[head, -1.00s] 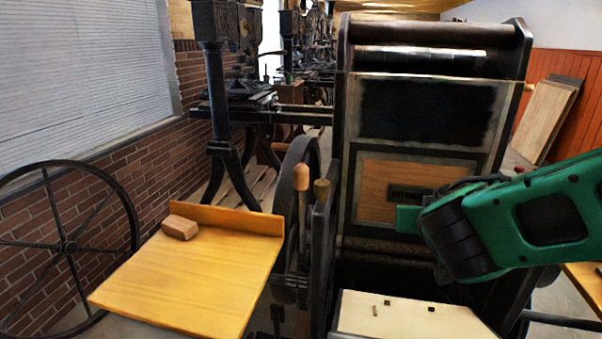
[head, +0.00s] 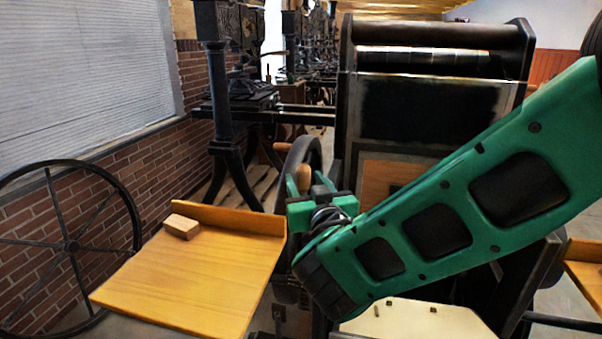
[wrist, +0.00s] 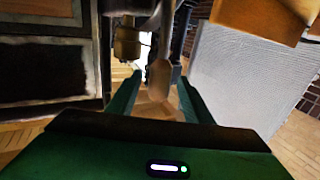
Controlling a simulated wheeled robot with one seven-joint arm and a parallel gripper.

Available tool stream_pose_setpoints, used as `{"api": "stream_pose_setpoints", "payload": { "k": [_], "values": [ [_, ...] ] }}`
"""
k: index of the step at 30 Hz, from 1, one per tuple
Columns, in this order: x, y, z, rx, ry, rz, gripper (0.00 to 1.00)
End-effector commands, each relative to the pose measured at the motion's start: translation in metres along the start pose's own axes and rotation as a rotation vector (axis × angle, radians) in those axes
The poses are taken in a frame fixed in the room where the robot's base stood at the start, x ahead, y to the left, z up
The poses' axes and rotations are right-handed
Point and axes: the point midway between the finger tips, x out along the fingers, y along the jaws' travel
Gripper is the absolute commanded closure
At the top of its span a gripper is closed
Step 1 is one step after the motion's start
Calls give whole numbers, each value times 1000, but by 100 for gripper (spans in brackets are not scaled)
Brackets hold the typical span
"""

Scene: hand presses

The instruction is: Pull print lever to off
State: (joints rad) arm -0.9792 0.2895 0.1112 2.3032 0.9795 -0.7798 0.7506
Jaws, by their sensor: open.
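A lever with a light wooden handle (head: 305,178) stands upright at the left side of the press. My gripper (head: 303,188) is open around this handle in the head view. In the wrist view the rounded wooden handle (wrist: 160,78) shows between the two green fingers of my gripper (wrist: 159,82), with a gap on each side. A second, darker brass-coloured knob (wrist: 127,40) is beside it, outside the fingers. No label shows which lever is the print lever. My gripper and arm hide the lower shafts in the head view.
The press frame (head: 430,33) stands right of the levers, partly behind my arm. A yellow wooden board (head: 190,275) with a wooden block (head: 181,227) is at the left. A spoked wheel (head: 70,245) is farther left. A pale bed (head: 425,318) lies below my arm.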

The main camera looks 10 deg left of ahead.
Motion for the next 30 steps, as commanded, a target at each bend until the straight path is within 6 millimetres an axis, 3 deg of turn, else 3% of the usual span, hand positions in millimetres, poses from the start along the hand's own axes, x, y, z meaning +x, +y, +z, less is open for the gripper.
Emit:
{"api": "stream_pose_setpoints", "payload": {
  "k": [3, 10, 23, 29, 30],
  "values": [
    [22, 2, -1, 2, 2, 3, 54],
    [51, 1, 0, 0, 1, 2, 54],
    [60, 1, 0, -1, 0, 0, 54],
    [60, 1, 0, -1, 0, 1, 99],
    [60, 1, 0, -1, 0, 1, 100]
  ]
}}
